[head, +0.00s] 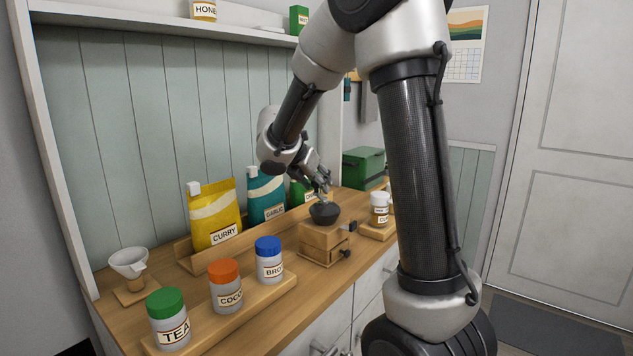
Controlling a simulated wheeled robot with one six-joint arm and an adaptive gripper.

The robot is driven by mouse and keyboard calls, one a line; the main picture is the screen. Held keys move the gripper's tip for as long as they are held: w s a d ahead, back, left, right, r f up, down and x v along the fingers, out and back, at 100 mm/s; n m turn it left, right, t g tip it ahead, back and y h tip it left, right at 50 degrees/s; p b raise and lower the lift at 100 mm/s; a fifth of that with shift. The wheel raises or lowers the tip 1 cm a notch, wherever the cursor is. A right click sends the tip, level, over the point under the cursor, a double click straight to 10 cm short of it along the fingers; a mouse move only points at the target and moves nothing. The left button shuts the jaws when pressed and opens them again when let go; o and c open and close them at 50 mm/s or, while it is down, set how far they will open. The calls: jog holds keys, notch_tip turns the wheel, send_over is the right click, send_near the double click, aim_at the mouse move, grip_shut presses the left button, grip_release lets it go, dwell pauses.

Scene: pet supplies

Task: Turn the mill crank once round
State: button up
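The mill is a small wooden box (316,243) with a dark bowl-shaped top (325,213), standing on the counter near its front edge. A dark part (352,227) sticks out at its right side, and a dark knob (346,253) shows lower down at the front. I cannot tell for sure which dark part belongs to the crank. My gripper (324,188) is just above the mill's bowl, pointing down. Its fingers are small and overlap the bowl's rim in the picture, so contact and opening are unclear.
Tea (168,320), cocoa (225,286) and blue-lidded (269,260) jars stand on a wooden tray at front left. Curry (214,215) and garlic (266,196) bags stand behind. A labelled jar (380,209) is right of the mill; a green box (363,167) is behind.

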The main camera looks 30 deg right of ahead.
grip_shut()
jog(key=shift+d, duration=0.1)
jog(key=m+g, duration=0.1)
jog(key=d+m+g, duration=0.1)
jog(key=m, duration=0.1)
jog(key=shift+s+d+m+g+h, duration=0.2)
jog(key=shift+d+m+g+h, duration=0.1)
jog(key=shift+h, duration=0.1)
jog(key=shift+s+d+m+g+y, duration=0.35)
jog(key=shift+s+d+m+g, duration=0.3)
jog(key=shift+m+g, duration=0.85)
jog(key=shift+s+d+m+g+y, duration=0.4)
jog(key=shift+s+m+g, duration=0.55)
jog(key=shift+m, duration=0.95)
jog(key=shift+s+d+m+g+y, duration=0.25)
jog(key=shift+s+d+m+g, duration=0.4)
jog(key=shift+m+g, duration=0.9)
jog(key=shift+m, duration=0.25)
